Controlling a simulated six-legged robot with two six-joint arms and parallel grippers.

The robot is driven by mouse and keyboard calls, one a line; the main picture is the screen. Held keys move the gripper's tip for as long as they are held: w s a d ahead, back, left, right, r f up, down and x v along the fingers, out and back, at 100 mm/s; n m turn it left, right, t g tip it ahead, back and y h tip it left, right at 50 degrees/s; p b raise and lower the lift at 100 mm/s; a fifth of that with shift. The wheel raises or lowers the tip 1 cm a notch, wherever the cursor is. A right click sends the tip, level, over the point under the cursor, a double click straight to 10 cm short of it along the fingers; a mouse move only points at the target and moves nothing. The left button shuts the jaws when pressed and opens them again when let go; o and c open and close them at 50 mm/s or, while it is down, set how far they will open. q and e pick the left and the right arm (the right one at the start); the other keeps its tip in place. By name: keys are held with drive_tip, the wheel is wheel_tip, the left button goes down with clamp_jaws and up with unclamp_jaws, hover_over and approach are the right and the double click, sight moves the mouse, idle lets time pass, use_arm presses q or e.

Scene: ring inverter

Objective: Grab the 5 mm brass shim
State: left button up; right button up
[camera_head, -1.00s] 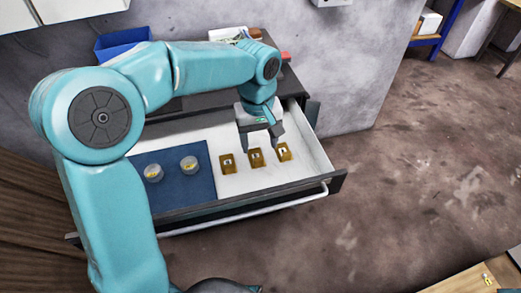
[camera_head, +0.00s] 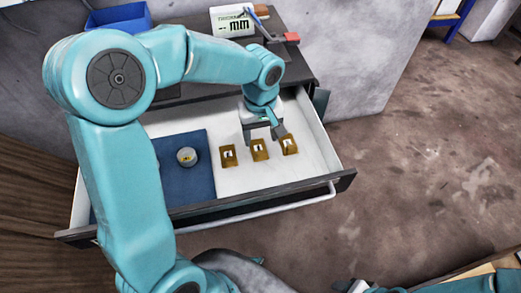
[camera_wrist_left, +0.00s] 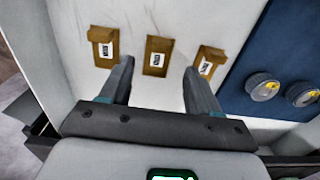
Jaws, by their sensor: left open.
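Three small brass pieces with white labels lie in a row on the white floor of an open drawer. They are the left brass shim (camera_head: 228,158), the middle one (camera_head: 260,152) and the right one (camera_head: 289,147). The label digits are too small to tell which is 5 mm. My left gripper (camera_head: 264,139) is open and empty over the row, near the middle piece. In the left wrist view the middle shim (camera_wrist_left: 157,57) appears between and beyond the open fingers (camera_wrist_left: 159,70), with nothing gripped.
A blue mat (camera_head: 182,143) covers the drawer's left part and carries round containers (camera_wrist_left: 263,87). The drawer's front rail (camera_head: 250,208) and walls bound the space.

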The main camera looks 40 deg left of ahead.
sight(260, 151)
use_arm(q)
drive_tip(key=shift+s+f, duration=0.25)
drive_tip(key=shift+f, duration=0.55)
drive_tip(key=f, duration=0.5)
drive_tip(key=shift+w+f, duration=0.2)
drive_tip(key=shift+c, duration=0.3)
drive_tip(key=shift+w, duration=0.1)
clamp_jaws()
drive_tip(key=shift+r, duration=0.15)
